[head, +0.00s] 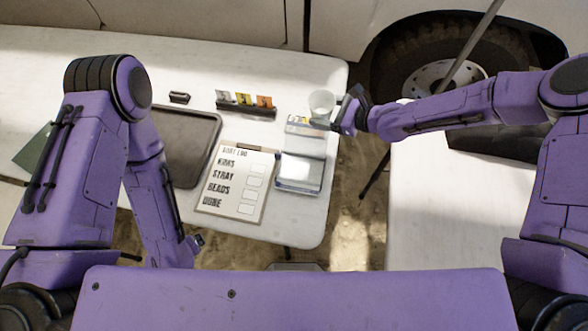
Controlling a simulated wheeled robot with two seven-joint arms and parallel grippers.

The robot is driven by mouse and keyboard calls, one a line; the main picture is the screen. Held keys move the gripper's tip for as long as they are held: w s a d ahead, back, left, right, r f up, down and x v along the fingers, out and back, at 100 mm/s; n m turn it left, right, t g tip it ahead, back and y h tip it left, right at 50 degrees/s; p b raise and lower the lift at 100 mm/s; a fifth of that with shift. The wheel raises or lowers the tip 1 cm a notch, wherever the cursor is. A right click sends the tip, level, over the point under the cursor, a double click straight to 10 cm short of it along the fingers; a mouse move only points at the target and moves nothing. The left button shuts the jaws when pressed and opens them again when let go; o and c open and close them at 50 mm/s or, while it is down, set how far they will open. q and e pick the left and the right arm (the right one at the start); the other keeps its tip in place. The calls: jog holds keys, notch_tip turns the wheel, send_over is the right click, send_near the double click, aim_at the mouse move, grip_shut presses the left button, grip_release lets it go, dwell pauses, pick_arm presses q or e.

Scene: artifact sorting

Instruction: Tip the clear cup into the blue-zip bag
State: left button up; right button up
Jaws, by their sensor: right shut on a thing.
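The clear cup (321,102) is at the right end of the white table, held in my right gripper (340,112), which is shut on it. The cup looks roughly upright, and its contents are too small to make out. Clear flat bags (302,146) lie just below and left of the cup; the upper one has a small blue and yellow label near its top. Blue also shows along the lower bag (299,172), but I cannot tell which has the blue zip. My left gripper (198,241) is low, near the table's front edge, mostly hidden by its arm; its jaws cannot be made out.
A clipboard (237,183) with a printed list lies left of the bags. A dark tray (185,140) is further left. A rack with grey, yellow and orange cards (245,103) and a small dark item (179,97) stand behind. A second white table (430,220) is at right, beyond a gap.

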aim_at(318, 117)
jog(key=shift+s+r, duration=0.15)
jog(key=shift+r, duration=0.2)
jog(key=shift+s+a+f+n+b, duration=0.25)
jog(key=shift+s+a+n+b, duration=0.05)
jog(key=shift+n+b, duration=0.25)
jog(key=shift+s+a+f+n+t+h, duration=0.15)
jog(key=shift+a+n+t+h, duration=0.15)
jog(key=shift+t, duration=0.1)
jog(key=shift+s+a+r+n+p, duration=0.25)
jog(key=shift+r+p, duration=0.15)
jog(key=shift+p, duration=0.1)
jog(key=shift+s+r+t, duration=0.1)
jog(key=shift+s+t, duration=0.15)
jog(key=shift+t, duration=0.05)
jog(key=shift+s+n, duration=0.2)
jog(key=shift+n, duration=0.1)
jog(key=shift+s+a+f+t+h, duration=0.1)
jog(key=shift+f+t+h, duration=0.15)
jog(key=shift+t+h, duration=0.05)
jog(key=shift+s+a+f+n+b, duration=0.1)
jog(key=shift+a+f+n+b, duration=0.2)
jog(key=shift+n+b, duration=0.15)
jog(key=shift+s+a+n, duration=0.1)
jog(key=shift+n, duration=0.15)
jog(key=shift+s+t, duration=0.15)
jog(key=shift+t, duration=0.25)
jog(key=shift+d+b, duration=0.2)
jog(key=shift+b, duration=0.2)
jog(key=shift+a+f+n, duration=0.15)
jog(key=shift+n, duration=0.15)
